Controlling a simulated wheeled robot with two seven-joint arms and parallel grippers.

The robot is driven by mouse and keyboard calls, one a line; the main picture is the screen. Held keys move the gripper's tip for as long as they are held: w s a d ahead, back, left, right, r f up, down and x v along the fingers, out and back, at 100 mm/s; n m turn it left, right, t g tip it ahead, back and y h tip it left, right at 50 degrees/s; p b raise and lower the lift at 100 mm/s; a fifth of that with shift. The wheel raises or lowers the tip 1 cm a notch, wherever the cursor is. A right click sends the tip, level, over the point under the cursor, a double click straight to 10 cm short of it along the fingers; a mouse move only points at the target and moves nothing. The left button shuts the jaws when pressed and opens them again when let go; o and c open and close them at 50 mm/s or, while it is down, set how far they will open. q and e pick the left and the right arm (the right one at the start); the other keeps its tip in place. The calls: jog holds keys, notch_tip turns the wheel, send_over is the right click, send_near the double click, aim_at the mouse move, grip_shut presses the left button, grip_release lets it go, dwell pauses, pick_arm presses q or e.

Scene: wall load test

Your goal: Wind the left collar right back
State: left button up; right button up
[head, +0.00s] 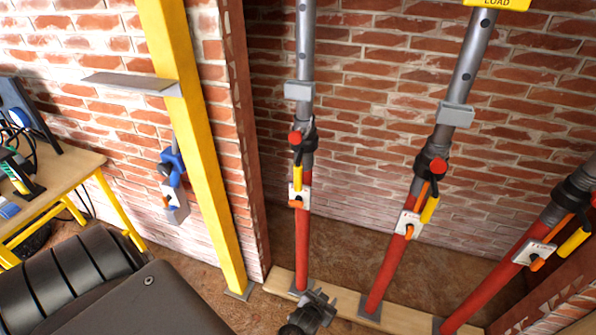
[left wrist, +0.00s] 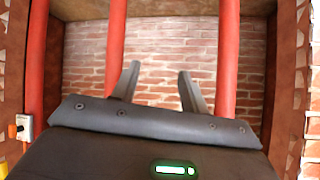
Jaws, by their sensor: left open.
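The left prop has a red lower tube (head: 303,245), a grey upper tube (head: 305,45) and a dark collar (head: 308,135). A yellow-gripped handle (head: 297,155) with a red knob hangs at the collar's front. My left gripper (head: 318,308) is low, near the foot of the left prop and well below the collar. In the left wrist view the two fingers (left wrist: 158,82) are apart with nothing between them, and red tubes stand beyond them. The collar is not recognisable in that view. My right gripper is not in view.
The middle prop (head: 390,255) and right prop (head: 500,270) have similar collars and handles. All stand on a wooden board (head: 345,308) before a brick wall. A yellow post (head: 195,130) with a shelf stands left. A cluttered workbench (head: 75,175) is farther left.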

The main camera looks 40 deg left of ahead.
pick_arm(q)
jog(key=w+a+r+n+t+y, duration=0.15)
jog(key=w+r, duration=0.25)
jog(key=r, duration=0.6)
jog(key=w+a+r+n+t+y, duration=0.1)
jog(key=w+a+r+t+y, duration=0.2)
jog(key=r, duration=0.6)
jog(key=n+y, duration=0.3)
jog(key=n, duration=0.1)
send_near(298, 175)
jog(key=w+d+f, duration=0.4)
jog(key=w+f, duration=0.2)
jog(key=w, duration=0.1)
jog(key=s+a+r+n+y, duration=0.1)
jog(key=s+a+r+y, duration=0.1)
jog(key=s+a+r, duration=0.3)
jog(key=shift+g, duration=0.45)
jog(key=x, duration=1)
jog(key=shift+w+r+p, duration=0.3)
jog(key=shift+w+r, duration=0.05)
jog(key=shift+w, duration=0.2)
grip_shut()
